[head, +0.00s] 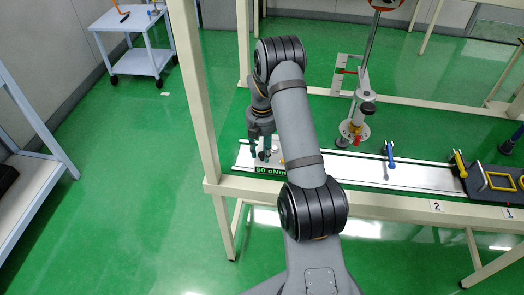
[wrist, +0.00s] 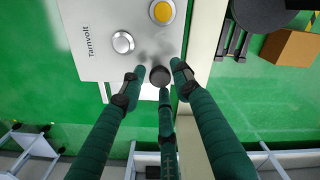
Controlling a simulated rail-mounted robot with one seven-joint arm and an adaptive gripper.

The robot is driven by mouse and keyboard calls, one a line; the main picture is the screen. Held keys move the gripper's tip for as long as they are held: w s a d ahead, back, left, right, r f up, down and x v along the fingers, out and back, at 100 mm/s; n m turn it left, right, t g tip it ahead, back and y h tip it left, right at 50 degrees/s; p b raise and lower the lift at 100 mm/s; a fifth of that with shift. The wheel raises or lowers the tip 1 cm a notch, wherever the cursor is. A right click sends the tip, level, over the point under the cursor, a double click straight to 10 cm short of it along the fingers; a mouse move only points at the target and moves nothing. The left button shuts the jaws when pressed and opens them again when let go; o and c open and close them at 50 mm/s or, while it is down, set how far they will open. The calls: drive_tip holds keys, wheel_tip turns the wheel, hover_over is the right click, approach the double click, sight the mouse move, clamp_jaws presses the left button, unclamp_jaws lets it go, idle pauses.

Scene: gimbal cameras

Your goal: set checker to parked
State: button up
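My gripper (head: 262,155) is over the checker, pointing down. In the wrist view the three green fingers of my gripper (wrist: 158,75) are spread around the black knob, with gaps visible; contact cannot be told.
A white rail (head: 350,170) runs right along the bench, with a blue-handled clamp (head: 389,154) and a yellow-handled one (head: 460,163). A vertical pole fixture (head: 366,85) stands behind it. A frame post (head: 196,90) is close left of my arm. A trolley (head: 135,45) stands far left.

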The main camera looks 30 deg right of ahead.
drive_tip(key=c, duration=0.6)
clamp_jaws()
